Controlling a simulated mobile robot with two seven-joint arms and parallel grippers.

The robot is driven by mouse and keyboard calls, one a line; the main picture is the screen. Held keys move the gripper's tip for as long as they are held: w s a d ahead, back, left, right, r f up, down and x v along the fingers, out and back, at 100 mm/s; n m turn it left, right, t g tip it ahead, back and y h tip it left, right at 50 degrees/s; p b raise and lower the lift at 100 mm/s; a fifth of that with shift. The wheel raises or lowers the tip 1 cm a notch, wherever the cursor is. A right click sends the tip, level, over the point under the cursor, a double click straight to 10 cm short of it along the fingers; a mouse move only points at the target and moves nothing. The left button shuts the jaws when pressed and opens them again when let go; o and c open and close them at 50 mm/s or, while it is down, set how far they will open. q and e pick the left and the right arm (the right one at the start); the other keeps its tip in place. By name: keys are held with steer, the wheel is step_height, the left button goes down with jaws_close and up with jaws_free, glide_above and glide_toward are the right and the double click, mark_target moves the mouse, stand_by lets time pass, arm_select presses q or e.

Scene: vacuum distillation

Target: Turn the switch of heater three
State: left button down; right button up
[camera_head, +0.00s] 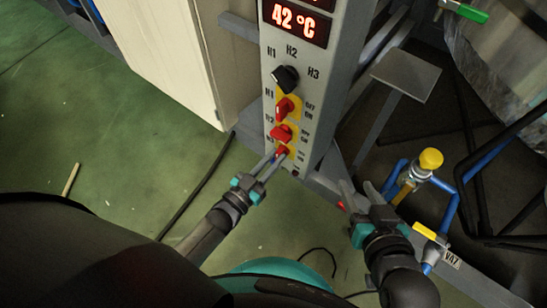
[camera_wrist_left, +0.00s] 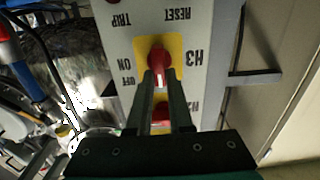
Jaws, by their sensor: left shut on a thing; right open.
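The control panel (camera_head: 325,85) has a column of red switches on yellow plates. The lowest red switch (camera_head: 282,152) is the heater three switch; the left wrist view shows it beside the H3 label (camera_wrist_left: 158,58). My left gripper (camera_head: 274,158) reaches it from the lower left and is shut on its knob. In the left wrist view my left gripper's fingertips (camera_wrist_left: 158,74) lie on either side of the knob and hide part of it. My right gripper (camera_head: 358,188) is open and empty, to the right of the panel's foot.
The H2 switch (camera_head: 281,132) and H1 switch (camera_head: 286,107) sit just above, under a black selector knob (camera_head: 285,79). The display (camera_head: 296,20) reads 42 °C. A yellow-topped valve (camera_head: 430,159) with blue pipes stands right of my right gripper.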

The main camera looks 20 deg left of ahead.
arm_select(q)
steer(key=shift+m, duration=0.3)
steer(key=m, duration=0.8)
steer(key=shift+s+d+f+b, duration=0.25)
steer(key=shift+d+b, duration=0.1)
steer(key=shift+d, duration=0.05)
steer(key=shift+d+f+m+b, duration=0.15)
steer(key=shift+m+b, duration=0.15)
steer(key=shift+m, duration=1.25)
steer(key=shift+a+f+m+b, duration=0.1)
steer(key=shift+m+b, duration=0.25)
steer(key=shift+m, duration=1.15)
steer(key=shift+d+f+m+b, duration=0.15)
steer(key=shift+m+b, duration=0.15)
steer(key=shift+m, duration=1.25)
arm_select(e)
steer(key=shift+s+a+r+m+t+y, duration=0.15)
steer(key=shift+a+r+t+y, duration=0.15)
steer(key=shift+a+r+t, duration=0.35)
steer(key=shift+s+a+r+m+t+y, duration=0.1)
steer(key=shift+a+r+t+y, duration=0.2)
steer(key=shift+t, duration=0.6)
steer(key=shift+s+a+r+m+t+y, duration=0.15)
steer(key=shift+a+r+t+y, duration=0.2)
steer(key=shift+a+t, duration=0.35)
steer(key=shift+r, duration=0.1)
arm_select(q)
steer(key=c, duration=0.8)
jaws_free()
